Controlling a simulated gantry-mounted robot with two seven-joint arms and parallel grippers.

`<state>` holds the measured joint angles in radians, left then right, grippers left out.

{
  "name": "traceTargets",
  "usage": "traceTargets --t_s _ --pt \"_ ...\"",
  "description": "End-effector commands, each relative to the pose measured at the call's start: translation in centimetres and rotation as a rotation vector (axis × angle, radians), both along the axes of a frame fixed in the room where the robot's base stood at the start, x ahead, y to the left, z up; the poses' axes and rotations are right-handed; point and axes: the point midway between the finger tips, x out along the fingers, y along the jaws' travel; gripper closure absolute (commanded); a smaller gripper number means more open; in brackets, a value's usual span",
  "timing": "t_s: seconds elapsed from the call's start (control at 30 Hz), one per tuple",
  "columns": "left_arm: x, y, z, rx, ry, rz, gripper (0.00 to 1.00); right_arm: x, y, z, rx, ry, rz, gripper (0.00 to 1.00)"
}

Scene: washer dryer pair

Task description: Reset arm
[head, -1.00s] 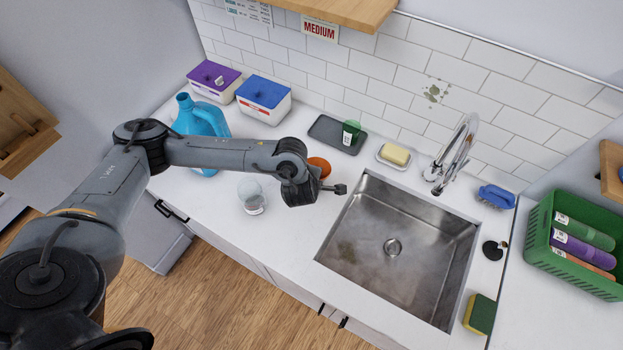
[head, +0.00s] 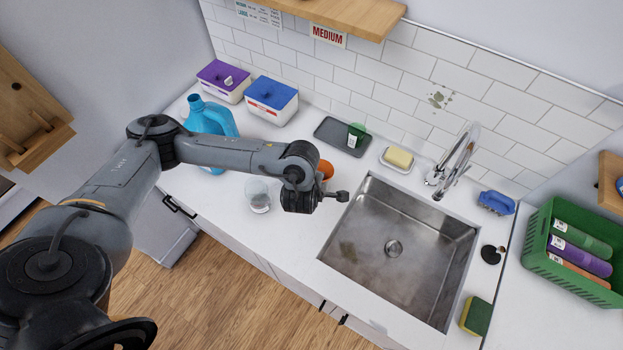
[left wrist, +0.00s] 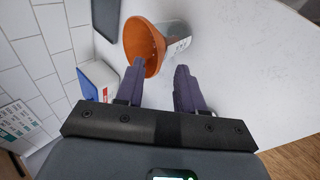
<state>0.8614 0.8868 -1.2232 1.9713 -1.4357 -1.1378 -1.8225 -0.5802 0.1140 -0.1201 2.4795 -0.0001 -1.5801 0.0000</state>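My left arm reaches over the counter from the left in the head view, with its wrist beside an orange funnel (head: 326,169) that it partly hides. My left gripper's fingers are hidden in the head view. In the left wrist view my left gripper (left wrist: 158,74) is open, its two purple-grey fingers apart with nothing between them. The orange funnel (left wrist: 145,50) is just beyond the fingertips, against a clear labelled container (left wrist: 176,38); I cannot tell whether it rests in it. A clear cup (head: 258,196) stands left of my wrist. My right gripper is not in view.
A blue jug (head: 207,120) and boxes with purple (head: 222,80) and blue (head: 271,100) lids stand behind the arm. A grey tray (head: 330,130), soap dish (head: 398,160), sink (head: 370,265), tap (head: 455,160) and green basket (head: 540,250) lie to the right.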

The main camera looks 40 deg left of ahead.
Motion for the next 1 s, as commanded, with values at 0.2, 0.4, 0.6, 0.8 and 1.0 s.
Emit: traceTargets --t_s 0.2,0.4,0.6,0.8,1.0 --pt "-1.4 -0.9 3.1 0.0 -0.003 -0.001 0.62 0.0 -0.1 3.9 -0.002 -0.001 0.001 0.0" --pt "-2.1 -1.4 4.2 -0.002 -0.005 -0.001 0.62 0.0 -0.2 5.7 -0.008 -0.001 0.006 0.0" --pt "-2.6 -1.6 4.6 -0.001 -0.007 0.0 0.62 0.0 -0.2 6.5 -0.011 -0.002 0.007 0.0" --pt "-4.8 -1.9 2.9 -0.004 0.043 -0.003 0.62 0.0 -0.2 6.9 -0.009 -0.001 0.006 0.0" --pt "-12.3 -6.2 -1.4 -0.083 0.205 -0.029 0.62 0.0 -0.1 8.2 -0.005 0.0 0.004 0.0"
